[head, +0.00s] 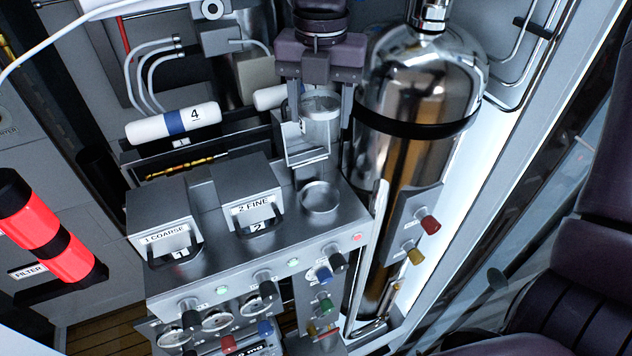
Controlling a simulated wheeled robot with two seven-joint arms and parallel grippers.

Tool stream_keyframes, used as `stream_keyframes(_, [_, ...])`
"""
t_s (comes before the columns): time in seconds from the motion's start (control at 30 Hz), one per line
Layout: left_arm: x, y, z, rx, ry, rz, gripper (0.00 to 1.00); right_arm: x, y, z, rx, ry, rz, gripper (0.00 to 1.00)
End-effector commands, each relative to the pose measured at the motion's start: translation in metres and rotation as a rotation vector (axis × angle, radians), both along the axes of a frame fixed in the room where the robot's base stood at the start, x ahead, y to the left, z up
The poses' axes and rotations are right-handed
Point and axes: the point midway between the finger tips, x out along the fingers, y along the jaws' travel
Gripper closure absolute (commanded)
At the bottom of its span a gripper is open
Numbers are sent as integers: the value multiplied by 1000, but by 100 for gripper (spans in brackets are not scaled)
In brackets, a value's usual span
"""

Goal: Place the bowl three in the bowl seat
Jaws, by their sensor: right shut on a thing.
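My right gripper (320,108) comes down from the top middle, its two fingers on either side of bowl three (307,143). It is shut on this small metal bowl, which has a round clear-looking upper part and a squared front, and holds it roughly upright. The bowl seat (320,197) is a round shallow ring on the panel's right end, empty and just below the bowl in the picture. The bowl appears apart from the seat; the exact gap is hard to tell. My left gripper is not in view.
Boxes marked 1 COARSE (163,225) and 2 FINE (247,198) stand on the panel (285,238) left of the seat. Knobs and gauges cover its front. A large chrome tank (425,85) stands close on the right. A white cylinder marked 4 (172,123) lies behind.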

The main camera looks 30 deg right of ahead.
Motion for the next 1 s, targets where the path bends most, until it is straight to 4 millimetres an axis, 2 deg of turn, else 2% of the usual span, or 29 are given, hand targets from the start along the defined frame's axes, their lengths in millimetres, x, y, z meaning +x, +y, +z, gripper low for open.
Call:
stream_keyframes(0.03, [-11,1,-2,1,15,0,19,-1,0,-17,6,9,0,70])
stream_keyframes(0.2, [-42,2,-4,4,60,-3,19,-1,0,-63,4,10,-1,70])
stream_keyframes(0.3, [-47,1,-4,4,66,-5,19,-1,0,-86,3,7,-3,70])
stream_keyframes(0.4, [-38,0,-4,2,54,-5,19,-1,0,-106,2,5,-3,70])
stream_keyframes(0.53, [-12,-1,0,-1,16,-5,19,0,0,-119,1,2,-2,70])
stream_keyframes(0.63, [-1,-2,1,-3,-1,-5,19,0,0,-124,1,-1,-3,70])
stream_keyframes(0.77, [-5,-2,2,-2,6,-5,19,-1,0,-137,1,3,-4,70])
stream_keyframes(1.0, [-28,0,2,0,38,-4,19,0,0,-159,0,0,-4,70])
